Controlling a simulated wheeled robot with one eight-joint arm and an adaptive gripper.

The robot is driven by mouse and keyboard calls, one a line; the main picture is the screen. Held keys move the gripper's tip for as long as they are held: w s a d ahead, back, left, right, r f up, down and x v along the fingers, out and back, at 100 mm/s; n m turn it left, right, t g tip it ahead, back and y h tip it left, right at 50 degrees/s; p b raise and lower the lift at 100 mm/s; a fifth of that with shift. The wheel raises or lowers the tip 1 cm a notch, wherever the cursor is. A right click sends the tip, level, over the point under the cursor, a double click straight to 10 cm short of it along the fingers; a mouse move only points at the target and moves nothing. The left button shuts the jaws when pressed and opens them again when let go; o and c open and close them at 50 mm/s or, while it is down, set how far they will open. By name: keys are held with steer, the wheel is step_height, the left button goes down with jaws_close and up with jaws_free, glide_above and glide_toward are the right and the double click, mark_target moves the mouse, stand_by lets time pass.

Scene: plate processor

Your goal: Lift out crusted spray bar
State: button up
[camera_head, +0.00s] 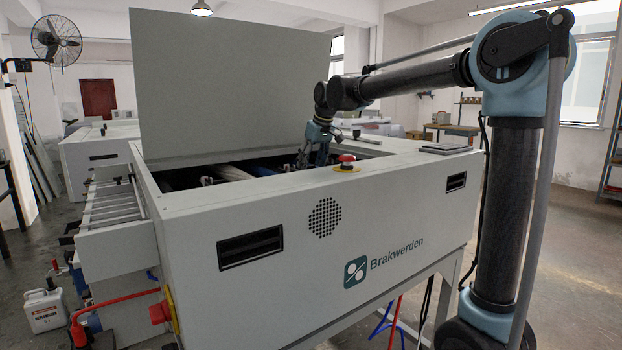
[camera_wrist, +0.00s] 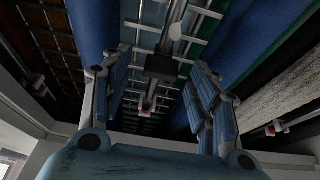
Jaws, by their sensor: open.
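My gripper (camera_head: 318,152) reaches down through the open top of the grey processor (camera_head: 400,212). In the wrist view its two blue-padded fingers (camera_wrist: 160,62) stand apart. Between them in the picture is a dark block (camera_wrist: 161,66) on a thin bar with a small red-and-white part (camera_wrist: 148,103). This may be the spray bar, but I cannot tell whether it is crusted. A pale spot (camera_wrist: 177,32) shows above the block. I see no contact between fingers and block. In the head view the front wall hides most of the inside.
Blue rollers (camera_wrist: 88,28) flank the middle bar. A rough whitish roller (camera_wrist: 285,92) lies at the right. The raised lid (camera_head: 225,85) stands behind the opening. A red stop button (camera_head: 347,160) and a flat panel (camera_head: 444,148) sit on the rim near my arm.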

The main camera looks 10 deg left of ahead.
steer(key=shift+x, duration=1.2)
steer(key=c, duration=1.2)
steer(key=shift+r, duration=0.1)
steer(key=shift+c, duration=0.2)
